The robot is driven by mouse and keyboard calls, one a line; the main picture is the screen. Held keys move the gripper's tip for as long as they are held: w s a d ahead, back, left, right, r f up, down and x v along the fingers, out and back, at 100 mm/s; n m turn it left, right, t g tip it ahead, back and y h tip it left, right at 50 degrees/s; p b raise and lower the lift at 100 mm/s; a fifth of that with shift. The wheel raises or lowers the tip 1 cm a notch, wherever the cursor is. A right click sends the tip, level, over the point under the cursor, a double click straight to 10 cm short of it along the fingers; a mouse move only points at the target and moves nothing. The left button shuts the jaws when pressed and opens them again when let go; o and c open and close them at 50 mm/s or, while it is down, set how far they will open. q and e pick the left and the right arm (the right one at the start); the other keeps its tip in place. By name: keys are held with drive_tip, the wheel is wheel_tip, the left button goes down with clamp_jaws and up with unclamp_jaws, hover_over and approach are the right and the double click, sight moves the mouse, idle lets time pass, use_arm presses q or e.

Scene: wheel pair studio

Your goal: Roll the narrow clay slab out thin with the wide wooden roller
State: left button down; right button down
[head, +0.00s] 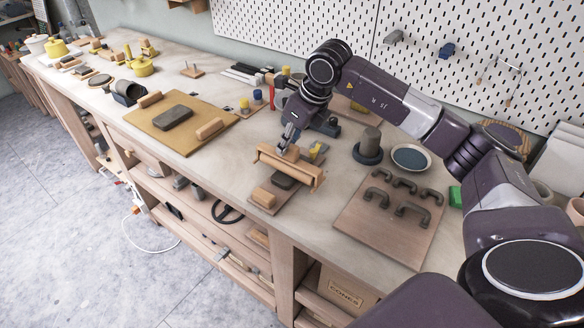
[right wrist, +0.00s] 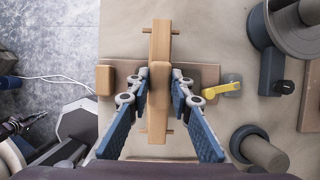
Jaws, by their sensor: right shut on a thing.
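My right gripper (head: 288,145) is shut on the wide wooden roller (head: 298,172), gripping the raised block at its middle; the hold also shows between the fingers in the right wrist view (right wrist: 160,88). The roller (right wrist: 160,38) lies crosswise over a small wooden board (head: 259,198). The narrow dark grey clay slab (head: 283,182) is on that board, just in front of the roller in the head view. I cannot tell whether roller and slab touch. The slab is hidden in the right wrist view, where the board (right wrist: 205,74) shows beneath. My left gripper is out of view.
A wooden block (right wrist: 105,80) sits at the board's end. A larger board (head: 155,128) with another dark slab (head: 173,117) and wooden blocks lies to the left. A board with dark handles (head: 352,222) lies right. A yellow-handled tool (right wrist: 216,91) is close to the roller.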

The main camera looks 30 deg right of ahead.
drive_tip(key=shift+f, duration=0.1)
idle(0.6)
drive_tip(key=shift+s+a+b, duration=0.15)
drive_tip(key=shift+s+a, duration=0.15)
drive_tip(key=shift+a, duration=0.45)
drive_tip(key=shift+s+a+b, duration=0.15)
drive_tip(key=shift+s+a, duration=0.15)
drive_tip(key=shift+a, duration=0.45)
drive_tip(key=shift+f+b, duration=0.1)
drive_tip(key=shift+b, duration=0.2)
idle(0.4)
drive_tip(key=shift+d, duration=0.1)
drive_tip(key=shift+w+d, duration=0.3)
drive_tip(key=shift+d, duration=0.4)
drive_tip(key=shift+w+d, duration=0.25)
drive_tip(key=shift+d, duration=0.45)
drive_tip(key=shift+w+d, duration=0.3)
drive_tip(key=shift+d, duration=0.4)
drive_tip(key=shift+f+b, duration=0.1)
drive_tip(key=shift+b, duration=0.3)
